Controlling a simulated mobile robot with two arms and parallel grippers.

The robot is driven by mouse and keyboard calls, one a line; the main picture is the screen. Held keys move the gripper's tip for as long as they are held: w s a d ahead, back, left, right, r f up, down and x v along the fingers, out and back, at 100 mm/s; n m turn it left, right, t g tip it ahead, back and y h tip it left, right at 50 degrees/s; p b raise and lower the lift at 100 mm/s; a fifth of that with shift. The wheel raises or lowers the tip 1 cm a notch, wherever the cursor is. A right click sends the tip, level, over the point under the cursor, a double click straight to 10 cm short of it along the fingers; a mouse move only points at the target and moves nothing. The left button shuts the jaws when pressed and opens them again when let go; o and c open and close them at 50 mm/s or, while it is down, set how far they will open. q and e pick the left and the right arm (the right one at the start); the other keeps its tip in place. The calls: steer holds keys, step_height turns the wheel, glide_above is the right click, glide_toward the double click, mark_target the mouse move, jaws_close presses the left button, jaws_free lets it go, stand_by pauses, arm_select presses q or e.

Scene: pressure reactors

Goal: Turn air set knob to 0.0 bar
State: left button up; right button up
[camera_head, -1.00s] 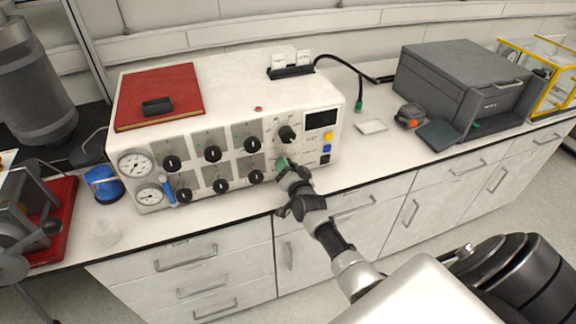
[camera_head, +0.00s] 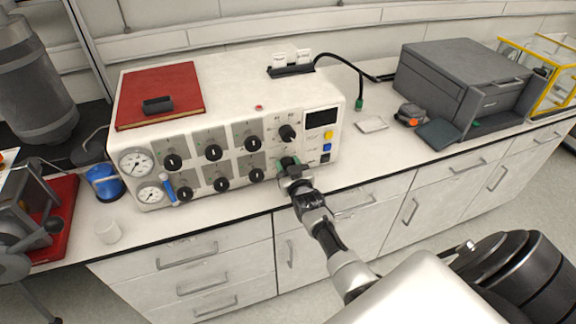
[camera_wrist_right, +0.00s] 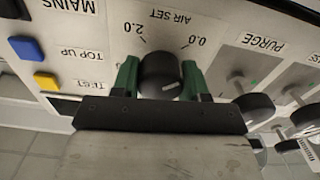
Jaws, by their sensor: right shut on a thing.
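The air set knob (camera_wrist_right: 161,74) is round and black, with a short pale mark on its face pointing toward the lower right of the right wrist view. The AIR SET label is printed beside it, with 2.0 on the left and 0.0 on the right, all upside down there. My right gripper (camera_wrist_right: 160,80) has its green fingers on either side of the knob, shut on it. My left gripper is not in view.
Several other black knobs are on the panel, including one just above my gripper (camera_head: 287,132). The PURGE knob (camera_wrist_right: 255,105) is close by in the wrist view. A yellow button (camera_wrist_right: 46,81) and a blue button (camera_wrist_right: 25,47) are on the other side.

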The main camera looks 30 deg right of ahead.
steer(key=shift+f+n, duration=0.15)
steer(key=shift+n, duration=0.25)
steer(key=o, duration=0.9)
steer(key=shift+o, duration=0.2)
steer(key=b+v, duration=0.1)
steer(key=v, duration=1)
steer(key=s+a+f+n+g+y, duration=0.1)
steer(key=s+a+f+g, duration=0.3)
steer(key=f, duration=0.6)
steer(key=s+a+f+g+y, duration=0.2)
steer(key=s+f, duration=0.4)
steer(key=f, duration=0.3)
steer(key=s+a+f+n+g+y, duration=0.1)
steer(key=s+a+f+g, duration=0.3)
steer(key=f, duration=0.6)
steer(key=s+f+g, duration=0.3)
steer(key=s+f, duration=0.3)
steer(key=s, duration=0.8)
steer(key=s+a+f+n+g, duration=0.1)
steer(key=s+f+g, duration=0.2)
steer(key=s, duration=1.1)
step_height(320, 180, down, 4)
steer(key=shift+s+a+r+b, duration=0.2)
steer(key=shift+s+b, duration=0.1)
steer(key=shift+s, duration=0.1)
